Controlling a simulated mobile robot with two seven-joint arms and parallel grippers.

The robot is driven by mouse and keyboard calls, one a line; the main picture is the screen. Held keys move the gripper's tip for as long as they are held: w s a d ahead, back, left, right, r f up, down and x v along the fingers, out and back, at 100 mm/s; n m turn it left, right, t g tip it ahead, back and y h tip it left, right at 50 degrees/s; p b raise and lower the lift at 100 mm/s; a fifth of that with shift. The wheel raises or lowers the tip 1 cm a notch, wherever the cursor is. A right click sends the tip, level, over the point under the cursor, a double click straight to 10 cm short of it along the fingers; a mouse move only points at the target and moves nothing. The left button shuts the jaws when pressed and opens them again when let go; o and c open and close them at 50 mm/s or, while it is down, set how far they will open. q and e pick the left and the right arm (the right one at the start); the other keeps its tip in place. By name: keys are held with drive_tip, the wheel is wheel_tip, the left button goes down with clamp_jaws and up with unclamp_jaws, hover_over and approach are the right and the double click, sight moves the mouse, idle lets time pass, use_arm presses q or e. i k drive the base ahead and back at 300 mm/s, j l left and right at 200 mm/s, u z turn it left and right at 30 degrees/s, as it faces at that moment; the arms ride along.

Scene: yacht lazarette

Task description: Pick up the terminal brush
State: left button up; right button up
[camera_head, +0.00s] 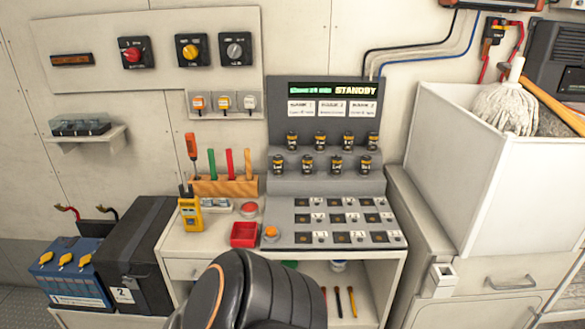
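I cannot single out the terminal brush for certain. Several thin upright handles, orange, green, red and yellow-orange, stand in a wooden rack (222,188) at the back left of the workbench. More slim tools (338,301), with red, dark and yellow parts, are on the shelf under the bench top; they are too small to tell what they are. A black ribbed part of my own arm with an orange ring fills the bottom middle and hides part of the shelf. Neither gripper's fingers show.
On the bench are a yellow meter (191,212), a red tray (244,235) and a grey sloped panel (333,222) below several small cylinders. A blue battery (68,274) and a black box (130,250) stand left. A white bin (500,185) holding a mop stands right.

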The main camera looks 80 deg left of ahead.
sight(229, 151)
drive_tip(key=u, duration=3)
drive_tip(key=i+u, duration=0.25)
